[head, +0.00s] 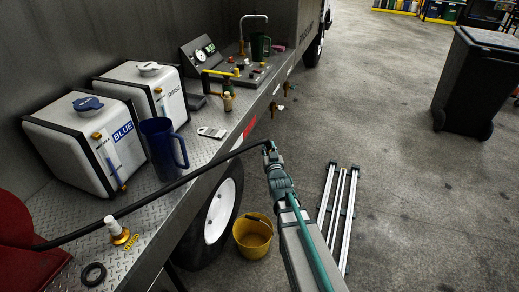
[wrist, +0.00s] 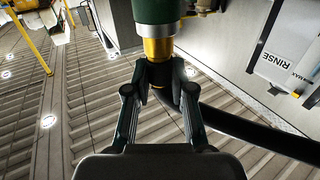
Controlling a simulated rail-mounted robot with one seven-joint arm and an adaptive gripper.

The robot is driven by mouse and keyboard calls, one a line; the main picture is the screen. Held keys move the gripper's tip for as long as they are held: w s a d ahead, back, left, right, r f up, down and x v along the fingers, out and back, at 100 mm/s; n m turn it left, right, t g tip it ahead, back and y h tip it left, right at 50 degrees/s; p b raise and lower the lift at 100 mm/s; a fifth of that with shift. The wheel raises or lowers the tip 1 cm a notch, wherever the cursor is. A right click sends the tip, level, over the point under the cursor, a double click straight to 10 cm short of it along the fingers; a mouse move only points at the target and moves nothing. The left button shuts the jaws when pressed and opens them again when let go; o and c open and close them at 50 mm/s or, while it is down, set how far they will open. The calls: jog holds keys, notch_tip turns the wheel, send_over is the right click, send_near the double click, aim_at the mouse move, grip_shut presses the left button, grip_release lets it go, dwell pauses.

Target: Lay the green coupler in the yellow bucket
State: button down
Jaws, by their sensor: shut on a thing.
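The green coupler (wrist: 154,12) shows at the top of the wrist view, with a brass collar (wrist: 158,48) at its lower end. My gripper (wrist: 160,78) is shut on it at the collar. In the head view my gripper (head: 270,148) is held out over the floor, just off the truck deck's edge, and the coupler is too small there to make out clearly. A black hose (head: 150,199) runs from the lower left to the gripper. The yellow bucket (head: 253,241) stands upright on the floor beside the truck wheel, below and nearer than my gripper; its handle shows.
Metal rails (head: 343,205) lie on the floor right of my arm. A black bin (head: 475,85) stands far right.

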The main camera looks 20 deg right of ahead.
jog(key=w+d+f+b, duration=0.6)
jog(key=f, duration=0.6)
jog(key=w+d+f+b, duration=0.5)
jog(key=w+d+f, duration=0.15)
jog(key=f, duration=0.45)
jog(key=w+d+f+b, duration=0.6)
jog(key=w+f, duration=0.1)
jog(key=f, duration=0.5)
jog(key=w+f+n+y+b, duration=0.3)
jog(key=w+f+y, duration=0.2)
jog(key=w+f, duration=0.55)
jog(key=s+a+f+b, duration=0.2)
jog(key=s+a+b, duration=2)
jog(key=s+a, duration=0.5)
notch_tip(320, 180, down, 23)
jog(key=b, duration=1.3)
jog(key=shift+w+d+n+y+b, duration=0.2)
jog(key=shift+w+n+y+b, duration=0.1)
jog(key=shift+w, duration=0.1)
jog(key=c, duration=0.9)
grip_release()
jog(key=v, duration=1.2)
jog(key=shift+r, duration=0.25)
